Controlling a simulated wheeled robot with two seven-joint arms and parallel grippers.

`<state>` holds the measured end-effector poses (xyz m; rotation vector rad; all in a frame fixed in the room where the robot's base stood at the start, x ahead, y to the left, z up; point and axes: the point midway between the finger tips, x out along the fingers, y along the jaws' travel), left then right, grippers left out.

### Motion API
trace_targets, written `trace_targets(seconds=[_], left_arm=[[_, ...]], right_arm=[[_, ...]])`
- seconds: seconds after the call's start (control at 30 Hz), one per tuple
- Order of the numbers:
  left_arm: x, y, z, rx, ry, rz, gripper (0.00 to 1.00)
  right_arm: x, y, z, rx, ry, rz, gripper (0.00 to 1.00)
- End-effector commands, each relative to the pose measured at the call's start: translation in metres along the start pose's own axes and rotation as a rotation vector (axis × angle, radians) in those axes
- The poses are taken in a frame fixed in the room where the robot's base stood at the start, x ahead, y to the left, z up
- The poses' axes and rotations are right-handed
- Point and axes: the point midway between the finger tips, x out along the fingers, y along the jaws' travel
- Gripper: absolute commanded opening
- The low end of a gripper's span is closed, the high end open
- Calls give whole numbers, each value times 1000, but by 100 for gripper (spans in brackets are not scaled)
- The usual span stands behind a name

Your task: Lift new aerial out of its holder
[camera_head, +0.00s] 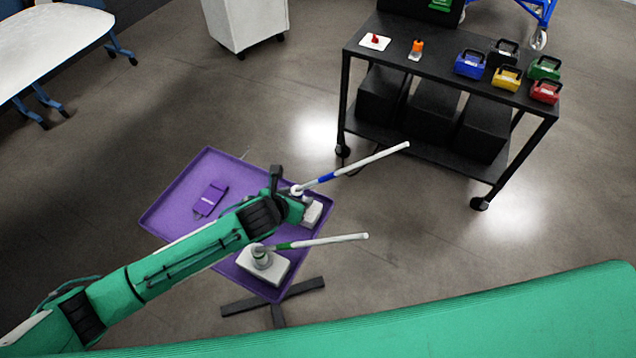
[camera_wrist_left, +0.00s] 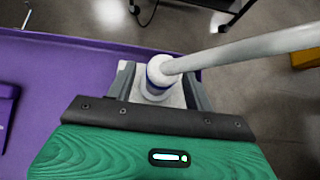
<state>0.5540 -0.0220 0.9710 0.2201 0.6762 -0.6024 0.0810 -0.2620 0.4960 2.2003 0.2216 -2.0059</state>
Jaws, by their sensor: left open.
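An aerial with a blue band (camera_head: 328,178) stands in a pale holder (camera_head: 312,214) on the purple tray, its white rod leaning up to the right. A second aerial with a green band (camera_head: 285,245) stands in another pale holder (camera_head: 277,273) nearer me. I cannot tell by looks which one is new. My left gripper (camera_head: 296,197) is at the base of the blue-banded aerial. In the left wrist view its open jaws (camera_wrist_left: 160,88) lie on either side of that aerial's white and blue base (camera_wrist_left: 157,76). The right gripper is not in view.
The purple tray (camera_head: 165,215) stands on a dark foot and holds a purple box (camera_head: 210,198) at its left. A black cart (camera_head: 440,69) with several coloured cases stands at the back right. A white table (camera_head: 50,45) is at the far left. Open floor lies between them.

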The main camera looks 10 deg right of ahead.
Motion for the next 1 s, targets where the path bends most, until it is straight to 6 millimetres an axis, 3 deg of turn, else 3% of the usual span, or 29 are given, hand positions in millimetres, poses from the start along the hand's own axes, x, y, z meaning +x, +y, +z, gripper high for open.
trace_targets(seconds=[0.03,0.3,1.0], left_arm=[[0,0,0,0,0,0,53],[0,0,0,0,0,0,0],[-8,0,10,0,-1,0,0]], right_arm=[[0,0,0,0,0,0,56],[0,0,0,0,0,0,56],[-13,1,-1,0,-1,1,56]])
